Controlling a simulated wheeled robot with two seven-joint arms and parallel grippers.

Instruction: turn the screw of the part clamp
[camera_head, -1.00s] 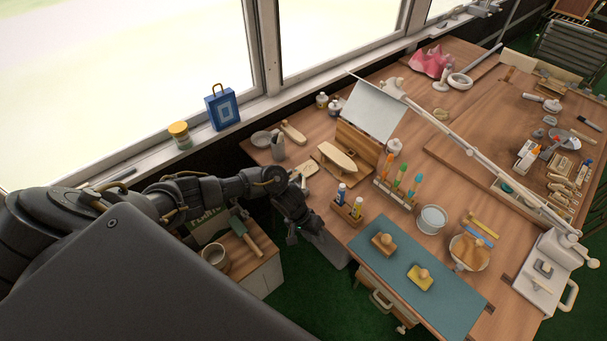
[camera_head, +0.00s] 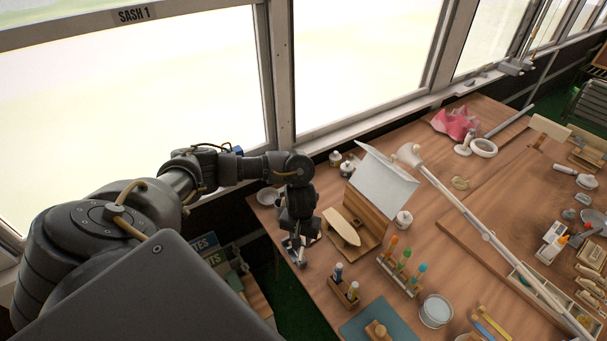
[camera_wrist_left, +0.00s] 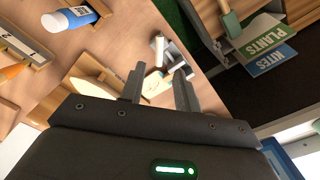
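The part clamp (camera_wrist_left: 178,60) shows in the left wrist view as a grey metal piece near the table edge. A pale upright cylinder (camera_wrist_left: 158,46), which may be its screw, stands beside it. My left gripper (camera_wrist_left: 160,72) is open, with its two fingers apart and pointing toward the clamp. A pale wooden piece (camera_wrist_left: 154,86) shows between the fingers. I cannot tell whether the fingers touch anything. In the head view my left gripper (camera_head: 300,256) hangs down over the table's left edge and mostly hides the clamp. My right gripper is not in view.
A wooden boat-shaped piece on a board (camera_head: 342,228) lies just right of the gripper. A white lamp arm (camera_head: 460,212) crosses the table. Windows line the back.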

